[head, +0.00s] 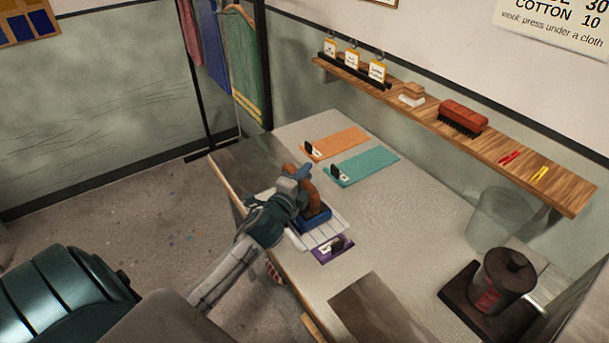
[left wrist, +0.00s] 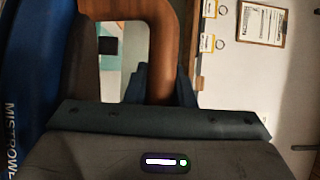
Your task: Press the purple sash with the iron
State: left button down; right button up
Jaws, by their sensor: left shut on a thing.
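The iron (head: 315,219) has a blue body and a brown wooden handle. My left gripper (head: 301,178) is shut on its handle; the handle (left wrist: 164,45) and blue body (left wrist: 20,75) show close up in the left wrist view. The iron is at a white ribbed piece (head: 334,228) near the table's left edge; whether it touches it I cannot tell. The purple sash (head: 322,257) shows just on the near side of this piece, with a small dark clip and white tag on it. How far the sash runs under the ribbed piece is hidden. My right gripper is not in view.
An orange sash (head: 341,142) and a teal sash (head: 370,163) lie farther back on the table (head: 410,220). A dark can (head: 508,278) stands on a dark base at the right, near a clear bucket (head: 497,218). A wooden shelf (head: 405,108) holds a brush (head: 462,117). The middle tabletop is clear.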

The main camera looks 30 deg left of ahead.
pick_arm(q)
jog(key=shift+f, duration=0.15)
jog(key=shift+f, duration=0.1)
dwell(0.5)
jog(key=shift+f, duration=0.1)
dwell(0.9)
dwell(1.0)
dwell(0.5)
jog(key=shift+r+p, duration=0.65)
jog(key=shift+r, duration=0.2)
notch_tip(320, 180, up, 4)
jog(key=p, duration=0.3)
jog(key=shift+f, duration=0.2)
